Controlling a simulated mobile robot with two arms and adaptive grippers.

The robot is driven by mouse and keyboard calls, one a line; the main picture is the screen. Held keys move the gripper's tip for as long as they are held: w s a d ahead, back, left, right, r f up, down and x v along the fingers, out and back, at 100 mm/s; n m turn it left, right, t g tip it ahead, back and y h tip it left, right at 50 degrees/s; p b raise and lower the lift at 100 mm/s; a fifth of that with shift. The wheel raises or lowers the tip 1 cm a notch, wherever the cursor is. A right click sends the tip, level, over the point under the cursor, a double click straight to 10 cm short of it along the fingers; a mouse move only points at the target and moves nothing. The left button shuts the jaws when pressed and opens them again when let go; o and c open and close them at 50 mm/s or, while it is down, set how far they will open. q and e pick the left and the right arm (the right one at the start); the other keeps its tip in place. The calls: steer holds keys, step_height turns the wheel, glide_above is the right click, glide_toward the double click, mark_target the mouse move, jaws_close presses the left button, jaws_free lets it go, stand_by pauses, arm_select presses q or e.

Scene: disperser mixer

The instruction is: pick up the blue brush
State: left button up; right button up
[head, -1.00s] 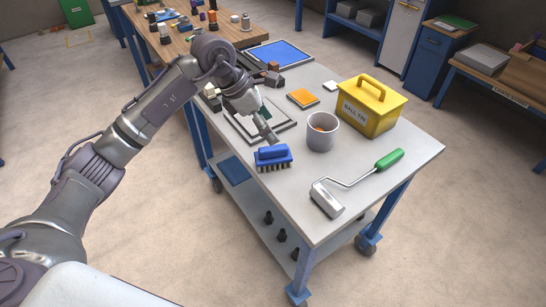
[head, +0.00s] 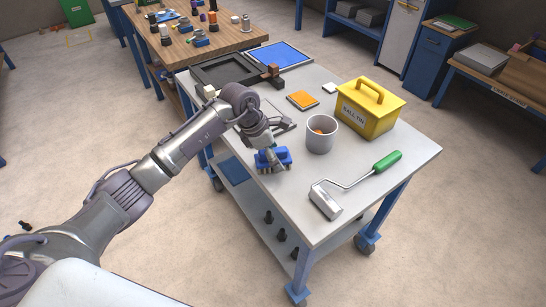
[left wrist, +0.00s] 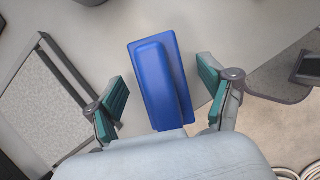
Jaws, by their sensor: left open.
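The blue brush (head: 281,155) lies on the grey cart top near its left edge, with its bristles down. My left gripper (head: 270,152) is right over it in the head view and partly covers it. In the left wrist view, the brush's blue block and raised handle (left wrist: 158,82) lie between the two teal-padded fingers of my left gripper (left wrist: 164,97). The fingers are apart, with a visible gap on both sides of the brush. My right gripper is in neither view.
On the cart top (head: 375,210), a grey cup (head: 321,136) stands right of the brush. A yellow box (head: 370,107) is behind it, and a roller with a green handle (head: 386,161) lies to the right. A framed screen (left wrist: 45,105) lies left of the brush in the left wrist view.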

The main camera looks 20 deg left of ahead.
mark_target(281, 150)
arm_select(q)
steer(key=shift+w+d+f, duration=0.15)
steer(key=shift+d+f, duration=0.1)
steer(key=shift+f, duration=0.4)
steer(key=c, duration=1.3)
steer(key=shift+r, duration=0.2)
steer(key=shift+r, duration=0.25)
steer(key=r, duration=0.2)
steer(key=r+b, duration=0.1)
steer(key=shift+d+r, duration=0.35)
steer(key=s+d+r+b, duration=0.1)
steer(key=s+d+r, duration=0.1)
steer(key=d+r, duration=0.4)
steer(key=d, duration=0.4)
steer(key=shift+s+d+r+b, duration=0.3)
steer(key=shift+s+d+b, duration=0.05)
steer(key=shift+b, duration=0.05)
